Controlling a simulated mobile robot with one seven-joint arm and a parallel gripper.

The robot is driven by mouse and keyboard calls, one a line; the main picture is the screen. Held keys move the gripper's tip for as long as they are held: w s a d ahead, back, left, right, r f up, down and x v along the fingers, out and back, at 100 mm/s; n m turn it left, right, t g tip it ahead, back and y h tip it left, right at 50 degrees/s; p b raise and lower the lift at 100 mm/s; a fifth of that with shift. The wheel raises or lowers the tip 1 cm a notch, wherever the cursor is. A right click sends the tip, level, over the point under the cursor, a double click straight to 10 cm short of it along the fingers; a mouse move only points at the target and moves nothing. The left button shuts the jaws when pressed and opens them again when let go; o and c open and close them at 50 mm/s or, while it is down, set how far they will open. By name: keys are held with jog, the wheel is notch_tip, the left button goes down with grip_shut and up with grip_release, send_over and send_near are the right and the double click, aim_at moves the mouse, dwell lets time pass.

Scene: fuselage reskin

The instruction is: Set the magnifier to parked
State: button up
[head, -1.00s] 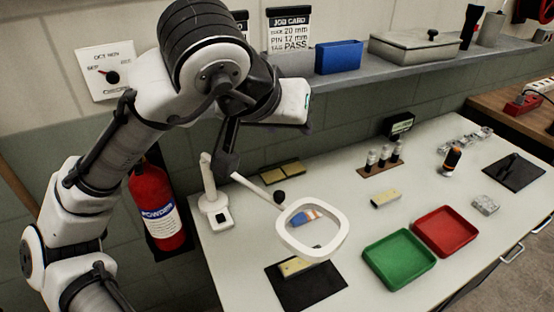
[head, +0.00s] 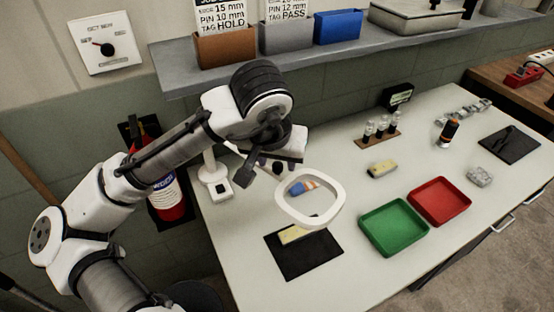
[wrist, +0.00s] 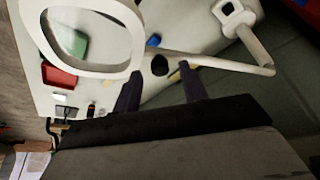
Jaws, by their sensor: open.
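The magnifier (head: 337,207) has a white square-ish ring head on a jointed arm, and its base (head: 217,183) stands at the left end of the workbench. The ring hangs over the dark mat, and a blue and orange item shows through it. A black knob (head: 278,168) sits on the magnifier arm near the ring. In the wrist view the ring (wrist: 128,64) fills the upper left and the black knob (wrist: 159,65) lies between my fingers. My gripper (wrist: 160,88) is open, its two dark fingers apart on either side of the knob. Contact cannot be told.
A green tray (head: 394,228) and a red tray (head: 440,202) lie right of the magnifier. The black mat (head: 304,262) is below the ring. A shelf (head: 180,74) with bins runs above the bench.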

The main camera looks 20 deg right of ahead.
jog(key=shift+x, duration=0.85)
jog(key=shift+c, duration=0.3)
grip_shut()
